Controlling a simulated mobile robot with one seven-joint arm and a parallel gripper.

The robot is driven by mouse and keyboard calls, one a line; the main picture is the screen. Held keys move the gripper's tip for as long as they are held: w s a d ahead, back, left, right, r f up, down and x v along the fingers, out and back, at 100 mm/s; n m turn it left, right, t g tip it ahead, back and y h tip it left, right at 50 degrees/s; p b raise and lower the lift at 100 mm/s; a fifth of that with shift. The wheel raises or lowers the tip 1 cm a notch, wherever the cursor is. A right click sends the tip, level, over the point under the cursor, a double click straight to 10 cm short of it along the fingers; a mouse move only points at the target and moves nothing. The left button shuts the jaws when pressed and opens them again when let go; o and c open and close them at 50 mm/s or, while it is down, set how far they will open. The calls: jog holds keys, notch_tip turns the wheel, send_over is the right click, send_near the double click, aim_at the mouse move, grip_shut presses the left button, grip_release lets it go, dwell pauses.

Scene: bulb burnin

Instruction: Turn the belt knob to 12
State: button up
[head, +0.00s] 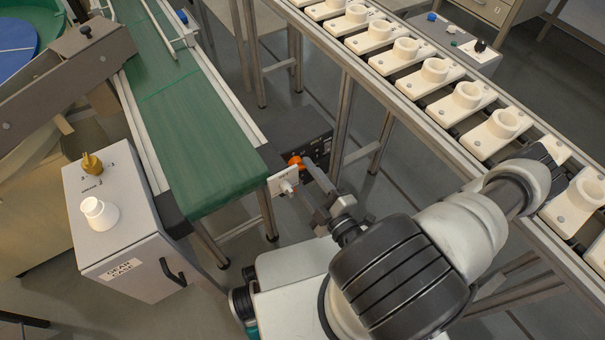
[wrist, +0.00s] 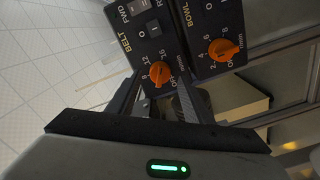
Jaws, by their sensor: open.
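The belt knob (wrist: 159,73) is an orange knob on a dark control box marked BELT (wrist: 150,40) in the wrist view. The marks 8, 12, 16 and Off stand around it; I cannot tell which one its pointer meets. My gripper (wrist: 156,102) is open, its fingers to either side just below the knob in that picture. I cannot tell whether they touch it. In the head view my gripper (head: 318,182) is beside the dark control box (head: 308,134), close to an orange knob (head: 295,161) that it partly hides.
A similar BOWL box with an orange knob (wrist: 221,50) stands right beside the belt box. In the head view a green conveyor (head: 195,125) lies to the left, with a white fitting (head: 284,181) near its end. A rail of white sockets (head: 465,100) runs along the right. A grey cabinet (head: 130,245) stands lower left.

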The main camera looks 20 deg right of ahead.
jog(key=shift+w+a, duration=0.2)
jog(key=shift+w, duration=0.45)
jog(key=c, duration=1)
jog(key=shift+r+n+p, duration=0.15)
jog(key=shift+n+p, duration=0.25)
jog(key=shift+p, duration=0.1)
jog(key=n+p, duration=0.2)
jog(key=n, duration=0.1)
jog(key=n+p, duration=0.3)
jog(key=n, duration=0.1)
jog(key=n+p, duration=0.2)
jog(key=n, duration=0.2)
jog(key=shift+f, duration=0.25)
jog(key=shift+p, duration=0.3)
